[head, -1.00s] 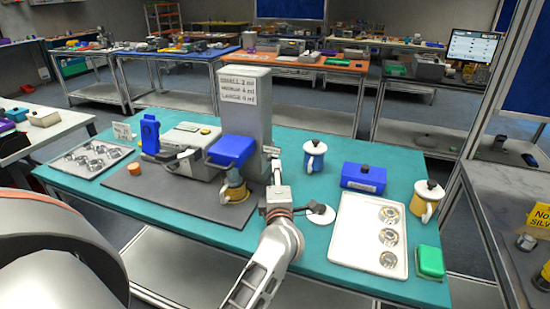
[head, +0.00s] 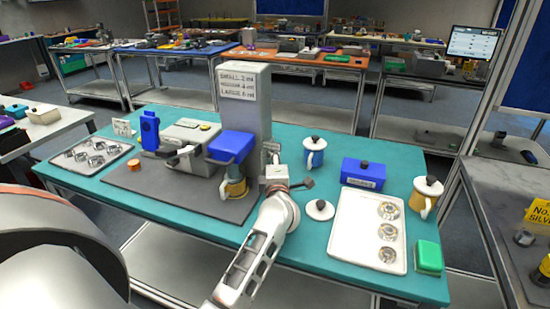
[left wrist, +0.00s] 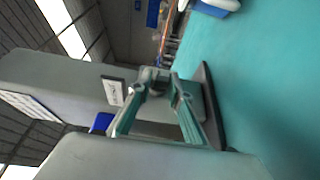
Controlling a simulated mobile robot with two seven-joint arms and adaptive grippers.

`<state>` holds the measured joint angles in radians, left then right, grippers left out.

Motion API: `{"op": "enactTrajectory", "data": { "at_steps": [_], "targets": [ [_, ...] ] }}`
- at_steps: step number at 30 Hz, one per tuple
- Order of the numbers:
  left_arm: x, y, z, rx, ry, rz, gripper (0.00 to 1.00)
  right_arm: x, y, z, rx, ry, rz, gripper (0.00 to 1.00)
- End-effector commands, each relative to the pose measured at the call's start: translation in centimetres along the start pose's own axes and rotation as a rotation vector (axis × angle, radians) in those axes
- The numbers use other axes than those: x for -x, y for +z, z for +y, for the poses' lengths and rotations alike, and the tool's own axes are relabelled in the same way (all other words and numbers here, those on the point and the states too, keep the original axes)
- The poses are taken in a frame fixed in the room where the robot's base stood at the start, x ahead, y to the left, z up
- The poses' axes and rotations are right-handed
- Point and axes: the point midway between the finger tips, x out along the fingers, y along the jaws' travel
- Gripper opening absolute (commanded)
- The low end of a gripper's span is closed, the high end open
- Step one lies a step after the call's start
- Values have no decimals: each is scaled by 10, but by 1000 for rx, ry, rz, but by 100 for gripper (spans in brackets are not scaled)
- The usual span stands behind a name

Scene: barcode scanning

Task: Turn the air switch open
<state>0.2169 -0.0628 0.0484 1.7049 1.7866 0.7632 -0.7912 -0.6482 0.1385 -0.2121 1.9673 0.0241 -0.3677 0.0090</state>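The grey column machine (head: 257,110) stands on the dark mat, with a dose sign on its front. A small light plate (head: 271,148) is on its right side; a pale plate also shows on the column in the left wrist view (left wrist: 114,91). I cannot make out the air switch's handle or its position. My left gripper (head: 289,170) is just right of the column's lower part, with its fingers spread. In the left wrist view its two fingers (left wrist: 157,88) stand apart near the column, with nothing clearly held. Contact cannot be told. My right gripper is not in view.
A white lid (head: 320,209) lies close right of my left gripper. A blue mug (head: 314,155), blue box (head: 363,175) and white tray (head: 349,240) stand farther right on the teal table.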

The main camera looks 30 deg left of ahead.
Motion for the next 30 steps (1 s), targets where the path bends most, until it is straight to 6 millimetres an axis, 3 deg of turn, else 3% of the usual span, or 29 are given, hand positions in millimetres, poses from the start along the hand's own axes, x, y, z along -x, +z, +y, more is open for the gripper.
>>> {"op": "enactTrajectory", "data": {
  "at_steps": [14,30],
  "targets": [
    [0,0,4,-19,-48,-1,0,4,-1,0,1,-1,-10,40],
    [-2,2,11,-177,-440,-2,0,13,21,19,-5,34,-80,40]
  ]
}}
